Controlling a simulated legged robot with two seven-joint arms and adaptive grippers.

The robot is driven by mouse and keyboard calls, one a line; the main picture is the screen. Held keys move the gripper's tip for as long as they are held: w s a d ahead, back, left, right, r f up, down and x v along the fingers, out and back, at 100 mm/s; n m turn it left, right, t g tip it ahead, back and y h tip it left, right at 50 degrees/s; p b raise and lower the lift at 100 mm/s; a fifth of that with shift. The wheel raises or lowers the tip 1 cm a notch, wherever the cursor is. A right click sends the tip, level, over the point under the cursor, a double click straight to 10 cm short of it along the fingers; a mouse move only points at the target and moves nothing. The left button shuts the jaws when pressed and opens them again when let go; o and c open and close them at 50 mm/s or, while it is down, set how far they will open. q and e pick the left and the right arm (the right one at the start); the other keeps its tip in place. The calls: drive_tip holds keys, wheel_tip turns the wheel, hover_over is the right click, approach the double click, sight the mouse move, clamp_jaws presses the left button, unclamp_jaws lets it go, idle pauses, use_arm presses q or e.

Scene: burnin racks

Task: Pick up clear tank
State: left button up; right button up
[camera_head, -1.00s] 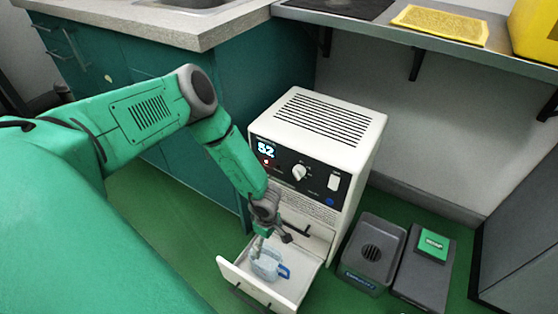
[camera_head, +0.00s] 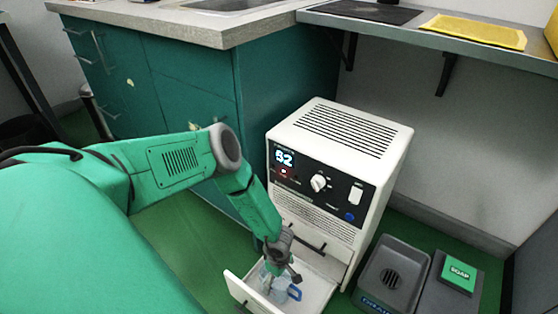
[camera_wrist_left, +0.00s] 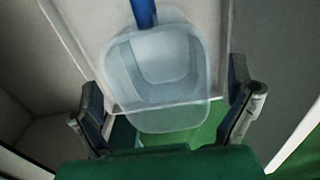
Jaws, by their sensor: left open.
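The clear tank (camera_head: 281,291) has a blue handle and sits in the open lower drawer (camera_head: 318,291) of the white machine. My left gripper (camera_head: 277,272) is down in the drawer at the tank, covering part of it. In the left wrist view the translucent tank (camera_wrist_left: 158,75) lies ahead, its blue handle at the top. There the left gripper (camera_wrist_left: 170,118) is open, with one finger on each side of the tank's near end. I cannot tell whether the fingers touch it. My right gripper is not in view.
The white machine (camera_head: 345,135) with a lit display and knob stands behind the drawer. A grey tray (camera_head: 395,278) and a dark box with a green soap pack (camera_head: 459,274) stand to its right. Green cabinets (camera_head: 190,75) are behind my arm. Green floor is clear at left.

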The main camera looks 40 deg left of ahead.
use_arm(q)
drive_tip(key=shift+r, duration=0.15)
drive_tip(key=c, duration=1.8)
drive_tip(key=shift+o, duration=0.2)
